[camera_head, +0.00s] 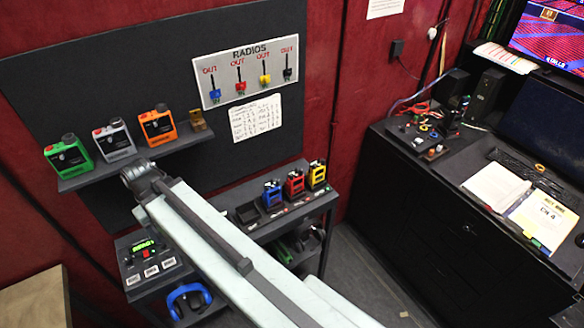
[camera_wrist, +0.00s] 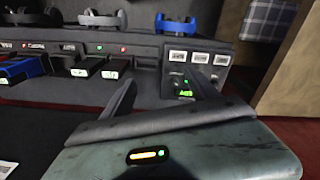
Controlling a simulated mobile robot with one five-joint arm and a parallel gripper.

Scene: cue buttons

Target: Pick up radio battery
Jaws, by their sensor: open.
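In the wrist view my gripper (camera_wrist: 165,88) is open, its two dark fingers apart with nothing between them. In the head view blue (camera_head: 272,196), red (camera_head: 294,184) and yellow (camera_head: 317,175) radios stand on the lower shelf. My arm hides part of that shelf, and the fingers are not clear there.
Green (camera_head: 69,155), white (camera_head: 115,139) and orange (camera_head: 158,125) radios stand on the upper shelf with a small brown block (camera_head: 196,120). A panel with a green display (camera_head: 143,246) is at lower left, above blue headphones (camera_head: 187,299). A dark cabinet (camera_head: 430,215) stands at right.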

